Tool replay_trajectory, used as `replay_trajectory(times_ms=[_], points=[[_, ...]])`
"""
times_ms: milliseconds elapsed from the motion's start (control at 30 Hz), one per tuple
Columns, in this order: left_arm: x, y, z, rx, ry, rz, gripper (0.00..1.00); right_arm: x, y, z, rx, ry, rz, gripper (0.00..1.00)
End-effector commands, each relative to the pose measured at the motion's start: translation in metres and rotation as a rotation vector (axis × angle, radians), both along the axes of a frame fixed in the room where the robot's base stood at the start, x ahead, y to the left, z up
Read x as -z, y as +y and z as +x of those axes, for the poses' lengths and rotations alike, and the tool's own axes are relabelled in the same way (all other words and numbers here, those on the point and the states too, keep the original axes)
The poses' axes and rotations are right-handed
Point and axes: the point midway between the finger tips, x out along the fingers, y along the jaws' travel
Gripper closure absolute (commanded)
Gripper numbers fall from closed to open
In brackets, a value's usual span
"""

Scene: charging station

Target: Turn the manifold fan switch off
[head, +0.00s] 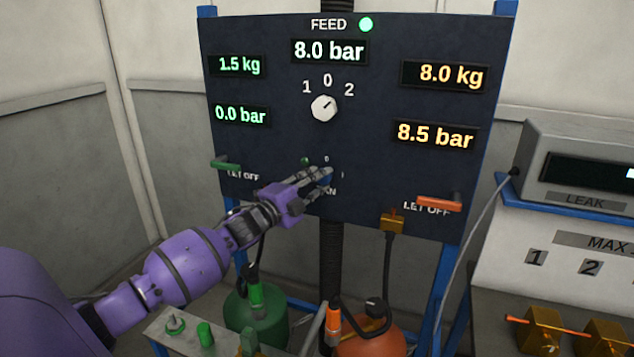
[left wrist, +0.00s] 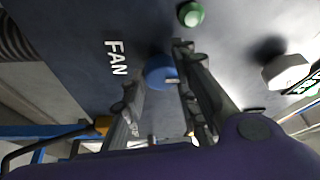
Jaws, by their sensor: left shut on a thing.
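The fan switch is a blue knob (left wrist: 160,72) low in the middle of the dark panel, with the FAN label (left wrist: 116,57) beside it in the left wrist view. In the head view my fingers cover most of the knob, and marks 0 and I show around it. My left gripper (left wrist: 158,85) is shut on the knob, one finger on each side; it reaches in from the left in the head view (head: 325,176). How far the knob is turned is hard to tell. A small green lamp (head: 305,160) sits just up and left of it. My right gripper is not in view.
The white feed knob (head: 323,108) points toward 2, under a lit green lamp (head: 366,24). A green handle (head: 225,163) and an orange handle (head: 438,203) stick out at the panel's sides. Green (head: 255,318) and orange (head: 372,343) cylinders stand below. A leak meter (head: 580,165) is at right.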

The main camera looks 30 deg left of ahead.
Motion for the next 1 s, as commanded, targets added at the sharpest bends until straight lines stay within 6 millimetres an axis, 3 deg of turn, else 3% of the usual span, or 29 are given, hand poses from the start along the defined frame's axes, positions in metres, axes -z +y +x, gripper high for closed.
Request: replay_trajectory(times_ms=[33,133,167,233,767,1000], points=[[0.013,-0.001,-0.001,0.000,0.020,-0.004,0.99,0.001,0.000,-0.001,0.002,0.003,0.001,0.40],[0.013,-0.001,-0.001,0.000,0.020,-0.004,0.99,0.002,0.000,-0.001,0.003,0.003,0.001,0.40],[0.013,-0.001,-0.001,0.000,0.020,-0.004,0.69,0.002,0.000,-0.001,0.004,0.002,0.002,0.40],[0.013,-0.001,-0.001,0.000,0.020,-0.004,0.60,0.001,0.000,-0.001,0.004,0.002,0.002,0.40],[0.005,0.000,-0.002,0.000,0.007,-0.001,0.59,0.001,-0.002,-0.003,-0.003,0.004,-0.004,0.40],[0.010,0.004,-0.035,0.000,0.011,-0.001,0.59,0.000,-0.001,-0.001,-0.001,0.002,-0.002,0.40]])
